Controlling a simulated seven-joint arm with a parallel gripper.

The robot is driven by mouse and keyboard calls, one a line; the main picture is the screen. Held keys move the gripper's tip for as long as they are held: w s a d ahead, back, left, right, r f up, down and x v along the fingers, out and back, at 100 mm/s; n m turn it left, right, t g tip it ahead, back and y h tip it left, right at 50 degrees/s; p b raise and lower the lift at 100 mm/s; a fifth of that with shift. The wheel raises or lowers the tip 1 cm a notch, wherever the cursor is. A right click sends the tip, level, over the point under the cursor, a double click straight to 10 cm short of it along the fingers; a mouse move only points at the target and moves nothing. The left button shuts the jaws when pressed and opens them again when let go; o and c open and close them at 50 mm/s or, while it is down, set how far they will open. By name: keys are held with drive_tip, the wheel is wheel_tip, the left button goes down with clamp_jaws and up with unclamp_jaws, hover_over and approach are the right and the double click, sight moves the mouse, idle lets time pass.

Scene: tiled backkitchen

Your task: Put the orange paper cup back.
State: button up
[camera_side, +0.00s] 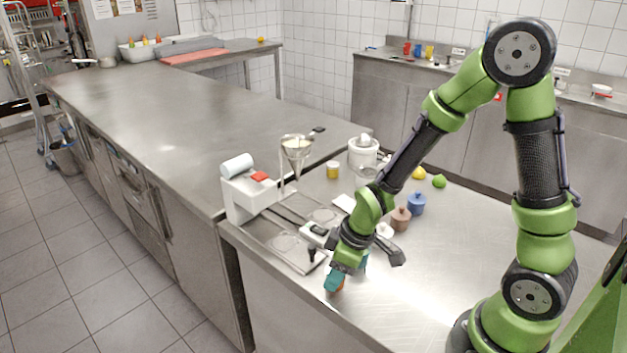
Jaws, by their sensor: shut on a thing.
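My gripper (347,275) points down low over the front part of the steel counter (420,285), close to its front edge. It is shut on the orange paper cup (339,289). Only a small orange patch of the cup shows beside the teal fingertips, and the rest is hidden behind them. I cannot tell whether the cup touches the counter or is held just above it.
Left of my gripper stands a white dispenser machine (245,195) with a funnel (296,148). Counter to the right is clear.

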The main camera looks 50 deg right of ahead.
drive_tip(key=o, duration=1.2)
drive_tip(key=shift+o, duration=0.6)
drive_tip(key=shift+o, duration=1.1)
wheel_tip(320, 180, up, 7)
